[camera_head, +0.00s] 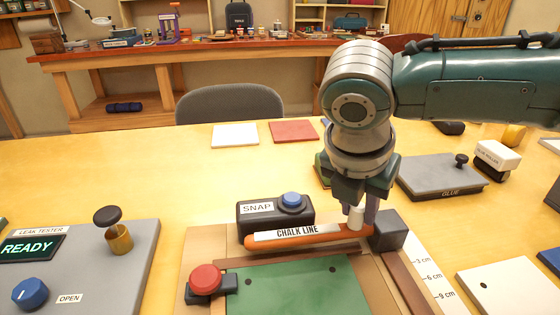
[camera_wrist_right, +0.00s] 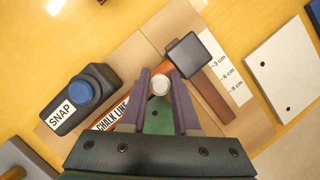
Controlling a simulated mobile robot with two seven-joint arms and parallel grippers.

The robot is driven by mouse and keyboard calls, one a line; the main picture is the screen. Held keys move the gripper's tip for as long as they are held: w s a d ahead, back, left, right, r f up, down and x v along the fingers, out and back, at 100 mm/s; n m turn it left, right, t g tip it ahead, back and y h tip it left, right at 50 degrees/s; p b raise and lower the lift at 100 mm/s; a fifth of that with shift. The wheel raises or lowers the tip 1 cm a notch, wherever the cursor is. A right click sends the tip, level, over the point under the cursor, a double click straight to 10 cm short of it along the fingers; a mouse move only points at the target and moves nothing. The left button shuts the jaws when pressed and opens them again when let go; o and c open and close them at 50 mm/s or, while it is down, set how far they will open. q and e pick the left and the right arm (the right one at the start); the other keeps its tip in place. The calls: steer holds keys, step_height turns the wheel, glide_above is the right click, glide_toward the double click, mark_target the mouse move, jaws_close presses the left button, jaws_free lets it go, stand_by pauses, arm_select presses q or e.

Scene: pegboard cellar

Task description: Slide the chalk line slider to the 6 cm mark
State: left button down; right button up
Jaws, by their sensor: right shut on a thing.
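The chalk line slider is an orange bar (camera_head: 290,238) labelled CHALK LINE, with a white knob (camera_head: 356,217) near its right end; the knob also shows in the right wrist view (camera_wrist_right: 160,85). A dark block (camera_head: 392,231) at the bar's right end sits at the far end of a brown rail (camera_head: 405,280). The white scale (camera_head: 432,277) beside the rail reads 3, 6 and 9 cm; the block is at the 3 cm end. My right gripper (camera_head: 359,213) points down, its purple fingers (camera_wrist_right: 160,102) shut on the knob. My left gripper is out of view.
A black SNAP box (camera_head: 274,214) with a blue button stands just behind the bar. A red knob (camera_head: 206,279) and green sheet (camera_head: 290,285) lie in front. The leak tester (camera_head: 80,265) is left; the glue plate (camera_head: 435,175) and white plate (camera_head: 505,290) are right.

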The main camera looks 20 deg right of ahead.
jaws_close()
stand_by(0.8)
